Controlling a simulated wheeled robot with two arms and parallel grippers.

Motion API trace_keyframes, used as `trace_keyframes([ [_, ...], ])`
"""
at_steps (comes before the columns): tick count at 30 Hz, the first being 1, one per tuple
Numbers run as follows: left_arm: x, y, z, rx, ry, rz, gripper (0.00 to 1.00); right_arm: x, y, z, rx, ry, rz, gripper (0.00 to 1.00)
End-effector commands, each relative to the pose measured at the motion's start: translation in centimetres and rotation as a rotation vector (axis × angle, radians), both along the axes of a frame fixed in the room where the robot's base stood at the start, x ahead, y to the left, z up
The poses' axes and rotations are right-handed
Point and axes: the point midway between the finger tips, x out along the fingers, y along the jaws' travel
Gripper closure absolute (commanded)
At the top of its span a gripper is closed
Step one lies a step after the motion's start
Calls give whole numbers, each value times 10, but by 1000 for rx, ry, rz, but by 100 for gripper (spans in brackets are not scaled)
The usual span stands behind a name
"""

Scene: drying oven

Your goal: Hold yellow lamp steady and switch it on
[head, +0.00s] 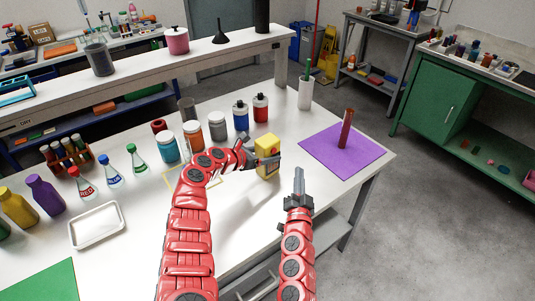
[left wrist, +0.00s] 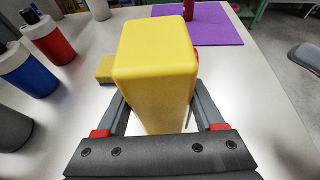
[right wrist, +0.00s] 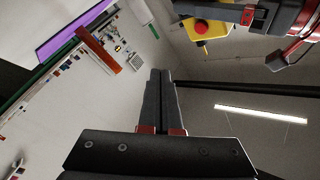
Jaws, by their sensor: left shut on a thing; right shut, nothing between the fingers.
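The yellow lamp (head: 267,144) is a boxy yellow body near the table's front edge, left of the purple mat. My left gripper (head: 264,161) is shut on it, with one finger on each side in the left wrist view (left wrist: 155,75). A red round button (right wrist: 200,27) shows on the lamp in the right wrist view, where the lamp appears at the top. My right gripper (head: 299,177) is shut and empty, to the right of the lamp and apart from it. I cannot tell whether the lamp's base touches the table.
Several bottles and jars stand behind and left of my left arm, including a red one (head: 260,108). A white tray (head: 97,240) lies at the left. The table's front edge is close to my right gripper.

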Motion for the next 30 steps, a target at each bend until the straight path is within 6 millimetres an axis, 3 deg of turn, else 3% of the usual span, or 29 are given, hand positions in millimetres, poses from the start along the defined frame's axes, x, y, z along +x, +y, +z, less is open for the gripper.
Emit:
trace_keyframes([
  [16, 0, 0, 1, -1, -1, 0, 100, 56, 47, 2, 0, -2, 2, 100],
  [30, 0, 0, 0, -1, -1, 0, 100, 64, 54, 1, -2, 0, 2, 100],
])
